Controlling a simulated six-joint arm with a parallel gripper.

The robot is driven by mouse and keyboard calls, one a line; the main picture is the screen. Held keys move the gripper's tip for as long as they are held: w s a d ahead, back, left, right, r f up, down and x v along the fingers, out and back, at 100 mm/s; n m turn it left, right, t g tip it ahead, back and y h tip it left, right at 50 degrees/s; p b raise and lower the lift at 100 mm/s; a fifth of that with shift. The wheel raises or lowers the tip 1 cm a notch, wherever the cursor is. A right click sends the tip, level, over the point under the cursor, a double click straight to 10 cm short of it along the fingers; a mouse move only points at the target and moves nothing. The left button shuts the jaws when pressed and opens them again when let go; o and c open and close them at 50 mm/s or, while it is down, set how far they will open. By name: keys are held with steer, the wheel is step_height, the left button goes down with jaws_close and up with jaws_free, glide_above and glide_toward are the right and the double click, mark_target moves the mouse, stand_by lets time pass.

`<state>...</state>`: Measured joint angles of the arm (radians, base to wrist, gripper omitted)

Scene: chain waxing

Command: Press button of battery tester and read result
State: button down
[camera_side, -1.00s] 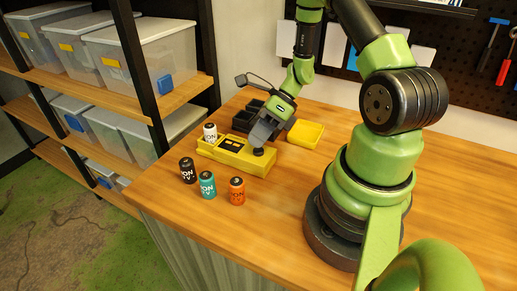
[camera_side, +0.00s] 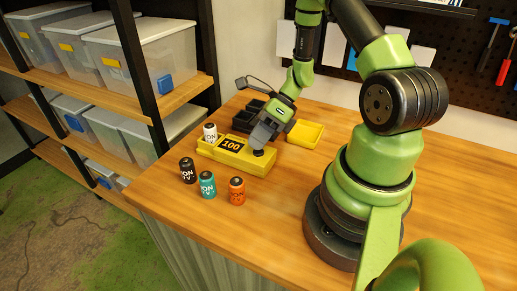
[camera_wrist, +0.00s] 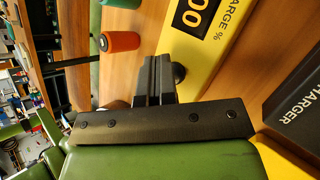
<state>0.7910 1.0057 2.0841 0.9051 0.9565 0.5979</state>
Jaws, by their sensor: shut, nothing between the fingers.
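The yellow battery tester (camera_side: 223,156) lies on the wooden bench, with a white battery (camera_side: 210,133) standing at its left end. Its dark display (camera_side: 232,144) reads 100 in the side view. In the wrist view the display (camera_wrist: 193,17) shows the end of that number, with "CHARGE %" printed beside it. The black round button (camera_side: 258,152) is at the tester's right end, partly hidden behind my fingers in the wrist view (camera_wrist: 179,72). My gripper (camera_side: 256,143) is shut and empty, pointing down with its tips at the button. It also shows in the wrist view (camera_wrist: 154,72).
Black (camera_side: 187,171), teal (camera_side: 207,185) and orange (camera_side: 237,191) batteries stand in front of the tester. Behind it are a dark charger (camera_side: 243,121) and a yellow tray (camera_side: 318,137). The bench to the right of the tester is clear up to my base.

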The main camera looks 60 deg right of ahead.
steer(key=shift+r, duration=0.8)
steer(key=shift+r, duration=0.1)
steer(key=shift+r, duration=2.4)
steer(key=shift+a+r, duration=0.1)
steer(key=shift+r, duration=0.05)
steer(key=s+a+r+n+t+h, duration=0.1)
steer(key=s+a+r+n+h, duration=0.2)
steer(key=r+n, duration=0.6)
steer(key=s+a+r+n+t+h, duration=0.2)
steer(key=s+a+r+n, duration=0.4)
steer(key=n, duration=1.2)
step_height(320, 180, up, 4)
steer(key=shift+s+a+r+n+h, duration=0.15)
steer(key=shift+a+n+h, duration=0.25)
steer(key=shift+a+h, duration=0.35)
